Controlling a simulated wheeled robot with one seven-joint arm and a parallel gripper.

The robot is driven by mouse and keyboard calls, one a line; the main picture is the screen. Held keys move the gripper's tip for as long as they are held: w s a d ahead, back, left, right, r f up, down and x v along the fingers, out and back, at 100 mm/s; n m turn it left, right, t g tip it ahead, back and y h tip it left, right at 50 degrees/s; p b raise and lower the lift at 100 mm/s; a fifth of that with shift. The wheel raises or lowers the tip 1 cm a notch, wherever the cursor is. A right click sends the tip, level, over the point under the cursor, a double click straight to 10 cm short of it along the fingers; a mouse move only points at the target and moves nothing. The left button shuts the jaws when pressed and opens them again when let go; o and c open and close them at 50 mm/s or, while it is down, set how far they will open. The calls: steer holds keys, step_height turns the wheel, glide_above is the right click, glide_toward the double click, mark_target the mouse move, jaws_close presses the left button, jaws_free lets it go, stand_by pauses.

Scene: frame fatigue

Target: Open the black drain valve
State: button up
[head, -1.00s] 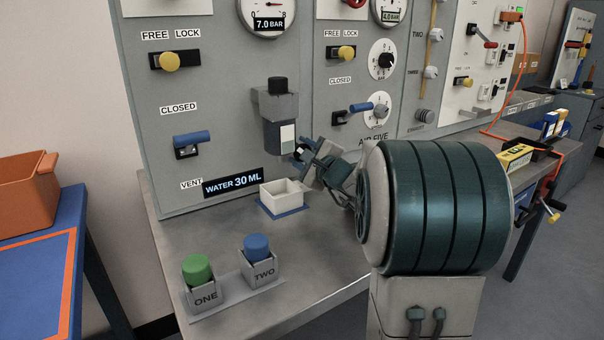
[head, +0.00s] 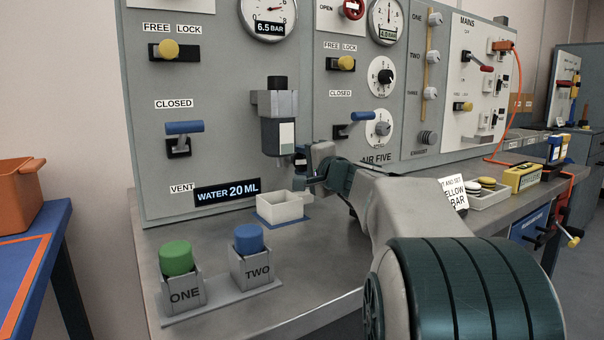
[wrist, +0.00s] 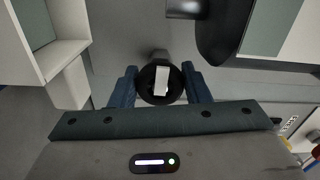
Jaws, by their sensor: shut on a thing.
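The black drain valve (wrist: 147,92) shows in the wrist view as a round black knob with a white mark on its face. It sits between the two blue fingers of my gripper (wrist: 161,86), which is shut on it. In the head view my gripper (head: 303,172) is at the lower right of the grey filter unit (head: 275,135), above the white catch tray (head: 268,212). There the valve is mostly hidden by the gripper. The display (head: 227,192) reads WATER 20 ML. The left gauge (head: 268,14) reads 6.5 BAR.
Green (head: 176,258) and blue (head: 249,239) capped blocks stand on the bench at front left. Blue levers (head: 184,127) and yellow knobs (head: 169,50) stick out from the panel.

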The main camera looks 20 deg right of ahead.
steer(key=shift+n, duration=0.4)
steer(key=o, duration=1)
steer(key=s+d+p, duration=0.1)
steer(key=s+d, duration=0.1)
steer(key=s, duration=1.1)
steer(key=shift+s+d+p, duration=0.25)
steer(key=shift+s+p, duration=0.05)
